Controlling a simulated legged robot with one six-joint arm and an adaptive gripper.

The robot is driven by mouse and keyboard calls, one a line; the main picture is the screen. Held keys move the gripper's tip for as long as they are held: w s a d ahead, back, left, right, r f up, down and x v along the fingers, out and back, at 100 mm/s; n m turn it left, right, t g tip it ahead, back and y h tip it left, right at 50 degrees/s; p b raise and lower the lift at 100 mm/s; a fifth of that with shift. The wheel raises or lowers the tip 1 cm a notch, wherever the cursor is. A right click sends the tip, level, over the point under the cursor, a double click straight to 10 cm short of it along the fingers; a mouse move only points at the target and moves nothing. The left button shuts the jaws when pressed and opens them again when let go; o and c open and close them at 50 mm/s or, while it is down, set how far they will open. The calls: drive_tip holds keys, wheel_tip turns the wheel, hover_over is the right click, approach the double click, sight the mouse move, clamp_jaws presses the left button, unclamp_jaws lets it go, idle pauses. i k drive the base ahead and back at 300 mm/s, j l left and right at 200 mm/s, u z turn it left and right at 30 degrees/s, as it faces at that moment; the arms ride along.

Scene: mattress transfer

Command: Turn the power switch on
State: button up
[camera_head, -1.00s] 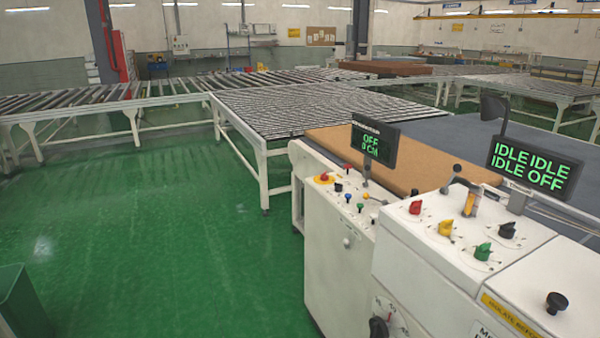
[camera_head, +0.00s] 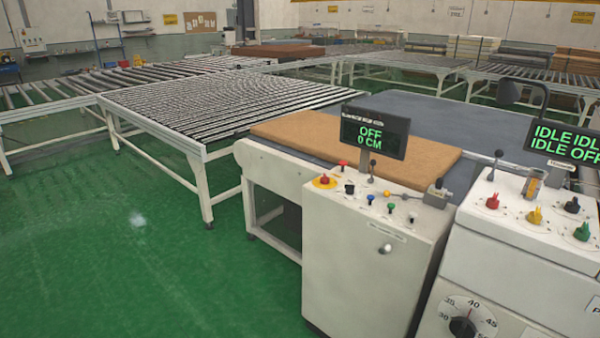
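A white control cabinet (camera_head: 350,265) stands in the centre right. Its small display (camera_head: 374,132) reads OFF and 0 CM. On its top are a red knob on a yellow disc (camera_head: 324,180), a black knob (camera_head: 349,188), and several small coloured buttons and levers. A silver knob (camera_head: 385,249) is on its front face. Which of these is the power switch I cannot tell from labels. My gripper is not in view.
A second cabinet (camera_head: 480,262) at right carries coloured knobs, a dial (camera_head: 463,327) and a display (camera_head: 566,141) with IDLE and OFF. A brown mattress (camera_head: 290,131) lies behind. A roller table (camera_head: 190,110) stands left. Green floor (camera_head: 130,250) is clear at front left.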

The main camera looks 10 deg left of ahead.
sight(324, 179)
drive_tip(key=i+j, duration=0.15)
drive_tip(key=j, duration=0.2)
drive_tip(key=i+j, duration=0.15)
drive_tip(key=j, duration=0.2)
drive_tip(key=i+j+z, duration=0.1)
drive_tip(key=j, duration=0.2)
drive_tip(key=i+j, duration=0.2)
drive_tip(key=j, duration=0.15)
drive_tip(key=i+j, duration=0.15)
drive_tip(key=j, duration=0.2)
drive_tip(key=i+j, duration=0.15)
drive_tip(key=i, duration=0.4)
drive_tip(key=i+j+z, duration=0.1)
drive_tip(key=i, duration=0.45)
drive_tip(key=j, duration=0.1)
